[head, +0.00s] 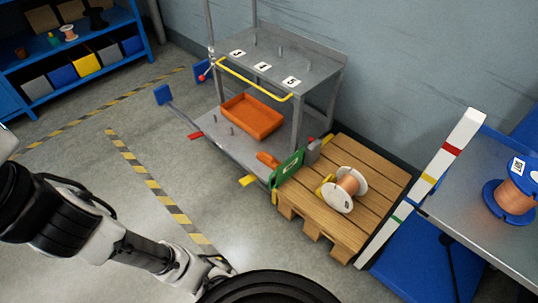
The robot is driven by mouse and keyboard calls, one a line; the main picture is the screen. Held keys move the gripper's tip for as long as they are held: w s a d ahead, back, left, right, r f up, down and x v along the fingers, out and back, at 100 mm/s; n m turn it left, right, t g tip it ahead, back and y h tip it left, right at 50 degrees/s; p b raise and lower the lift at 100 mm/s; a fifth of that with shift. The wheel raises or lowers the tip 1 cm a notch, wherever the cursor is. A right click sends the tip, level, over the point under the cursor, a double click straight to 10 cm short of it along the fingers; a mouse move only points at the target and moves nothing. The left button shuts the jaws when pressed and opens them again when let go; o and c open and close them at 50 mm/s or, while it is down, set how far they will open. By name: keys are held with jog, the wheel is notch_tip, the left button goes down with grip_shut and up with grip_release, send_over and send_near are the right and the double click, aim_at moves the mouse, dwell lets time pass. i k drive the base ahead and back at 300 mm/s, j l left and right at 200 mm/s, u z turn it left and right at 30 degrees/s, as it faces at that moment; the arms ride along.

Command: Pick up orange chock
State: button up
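A small orange piece (267,159), which looks like the orange chock, lies on the lower deck of the grey metal stand (240,155). It is just left of a green plate with a white label (288,168). It is small in view, so its exact shape is unclear. My gripper (218,264) is at the end of my arm at the bottom of the head view, in front of the stand and well apart from the orange piece. Its fingers are too small and partly hidden to show whether they are open.
An orange tray (252,117) sits on the stand's lower deck. A wooden pallet (345,150) right of the stand holds a copper spool (346,188) and a yellow piece (325,187). A striped white post (428,180) and workbench stand further right. The floor at left is clear.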

aim_at(268, 160)
jog(key=i+j+z, duration=0.15)
jog(key=i+j, duration=0.45)
jog(key=i, duration=0.3)
jog(key=i+j+z, duration=0.15)
jog(key=i+j, duration=0.55)
jog(key=i, duration=0.3)
